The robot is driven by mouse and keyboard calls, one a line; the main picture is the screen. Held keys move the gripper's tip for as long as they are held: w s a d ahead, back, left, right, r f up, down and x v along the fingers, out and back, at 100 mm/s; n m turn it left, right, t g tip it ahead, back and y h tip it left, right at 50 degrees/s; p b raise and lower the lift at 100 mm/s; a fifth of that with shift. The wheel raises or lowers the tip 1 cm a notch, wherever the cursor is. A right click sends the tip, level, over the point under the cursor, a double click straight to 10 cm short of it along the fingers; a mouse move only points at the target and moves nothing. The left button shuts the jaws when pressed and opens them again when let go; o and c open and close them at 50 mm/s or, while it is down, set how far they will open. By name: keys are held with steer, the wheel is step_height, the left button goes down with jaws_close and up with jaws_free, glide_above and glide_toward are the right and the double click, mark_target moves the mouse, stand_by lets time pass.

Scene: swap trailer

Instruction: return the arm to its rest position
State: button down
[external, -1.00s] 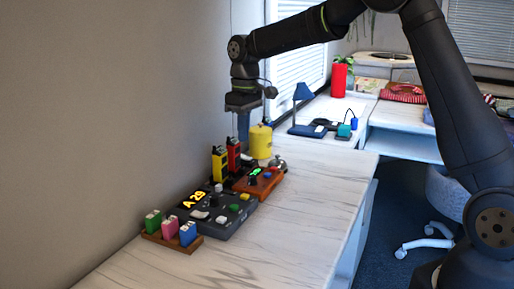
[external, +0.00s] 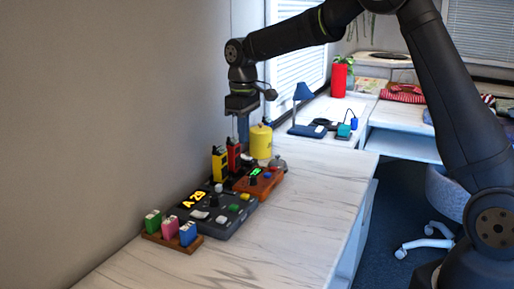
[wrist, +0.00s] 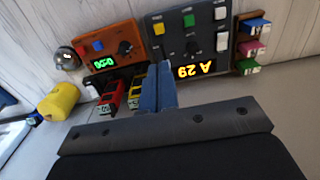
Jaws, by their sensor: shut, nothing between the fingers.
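My gripper (external: 243,138) hangs pointing down at the far end of the counter, by the wall, above and behind the yellow and red handsets. Its blue fingers are shut together with nothing between them; they also show in the wrist view (wrist: 159,90). The dark arm reaches across the top of the external view from the right. In the wrist view the fingers overlap the edge of the grey console (wrist: 190,45), which reads "A 29". The gripper looks clear of the counter and of the objects.
Below stand the yellow handset (external: 220,165), red handset (external: 234,156), orange timer box (external: 262,184), yellow canister (external: 261,142), silver bell (external: 278,163) and a rack of coloured blocks (external: 170,238). A blue lamp (external: 303,100) is behind. The counter's right side is clear.

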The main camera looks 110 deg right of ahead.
steer(key=shift+s+a+r+t+h, duration=0.15)
steer(key=shift+r+t+h, duration=0.4)
steer(key=shift+r, duration=0.55)
steer(key=shift+s+d+r+t+h, duration=0.15)
steer(key=shift+r+t+h, duration=0.35)
steer(key=shift+r, duration=0.55)
steer(key=shift+a, duration=0.1)
